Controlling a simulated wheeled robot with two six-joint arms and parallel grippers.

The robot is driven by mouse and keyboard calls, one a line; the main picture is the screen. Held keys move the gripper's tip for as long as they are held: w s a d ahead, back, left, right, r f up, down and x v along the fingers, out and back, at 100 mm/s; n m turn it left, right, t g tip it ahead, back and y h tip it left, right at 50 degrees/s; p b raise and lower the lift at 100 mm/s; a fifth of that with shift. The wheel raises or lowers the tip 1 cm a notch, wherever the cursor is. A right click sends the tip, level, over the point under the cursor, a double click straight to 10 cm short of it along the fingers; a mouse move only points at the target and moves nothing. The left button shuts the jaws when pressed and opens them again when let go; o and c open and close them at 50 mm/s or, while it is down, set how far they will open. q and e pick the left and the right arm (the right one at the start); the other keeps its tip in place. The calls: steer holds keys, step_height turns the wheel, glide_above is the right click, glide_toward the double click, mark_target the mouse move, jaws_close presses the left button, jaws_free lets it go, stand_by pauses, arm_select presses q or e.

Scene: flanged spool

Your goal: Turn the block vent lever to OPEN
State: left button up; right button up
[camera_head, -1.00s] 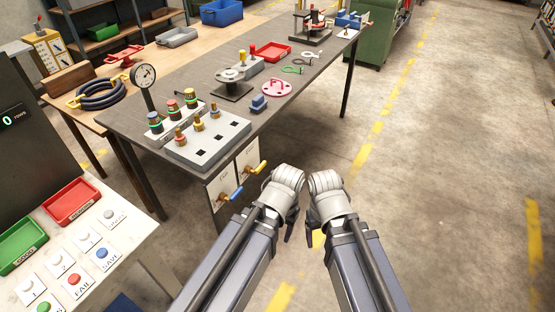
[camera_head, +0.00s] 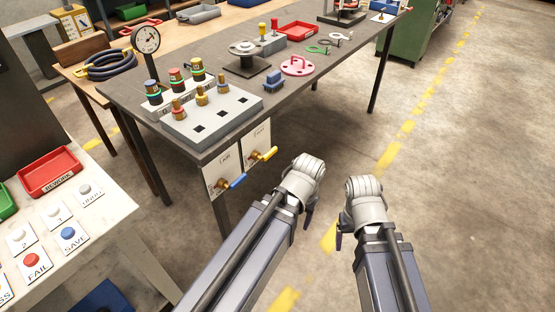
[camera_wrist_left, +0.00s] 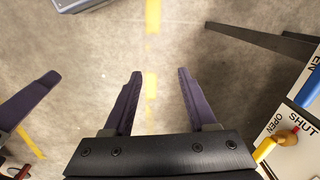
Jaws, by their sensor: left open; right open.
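Two small valve plates hang on the front side of the dark table. One has a lever with a blue handle (camera_head: 238,181), the other a lever with a yellow handle (camera_head: 267,154). I cannot tell from the lettering which is the block vent. In the left wrist view the blue handle (camera_wrist_left: 307,92) and yellow handle (camera_wrist_left: 265,148) show at the right edge, beside OPEN and SHUT lettering. My left gripper (camera_head: 309,213) is right of the plates, apart from them; its fingers (camera_wrist_left: 158,88) are spread and empty. My right gripper (camera_head: 341,240) is farther right, also clear of everything.
The dark table (camera_head: 300,91) carries a grey block with several knobs (camera_head: 212,120), a gauge (camera_head: 146,40), a spool (camera_head: 246,60) and a pink flange (camera_head: 297,65). A white button console (camera_head: 100,220) stands at left. Floor right of the table is free.

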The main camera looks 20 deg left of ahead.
arm_select(q)
steer(key=w+a+f+y+b, duration=0.1)
steer(key=w+a+f+b, duration=0.15)
steer(key=f+b, duration=0.35)
steer(key=w+a+f+n+t+y+b, duration=0.1)
steer(key=w+a+f+b, duration=0.15)
steer(key=f+b, duration=0.4)
steer(key=w+a+f+y+b, duration=0.1)
steer(key=w+a+f+b, duration=0.15)
steer(key=f+b, duration=0.4)
steer(key=w+a+r+m+t+y+b, duration=0.1)
steer(key=w+a+r+y, duration=0.1)
steer(key=w+a+y, duration=0.15)
steer(key=w+a+r+t+y+b, duration=0.1)
steer(key=w+a+r+y, duration=0.15)
steer(key=w, duration=0.25)
steer(key=w+d+r+m+t+y, duration=0.1)
steer(key=w+d+r+y, duration=0.1)
steer(key=r, duration=0.4)
steer(key=w+d+r+t+y, duration=0.2)
steer(key=w+r+y, duration=0.2)
steer(key=r, duration=0.3)
steer(key=shift+w+d+r+m+y, duration=0.15)
steer(key=shift+w+d+m+y, duration=0.1)
steer(key=shift+m+y, duration=0.25)
steer(key=shift+a, duration=0.1)
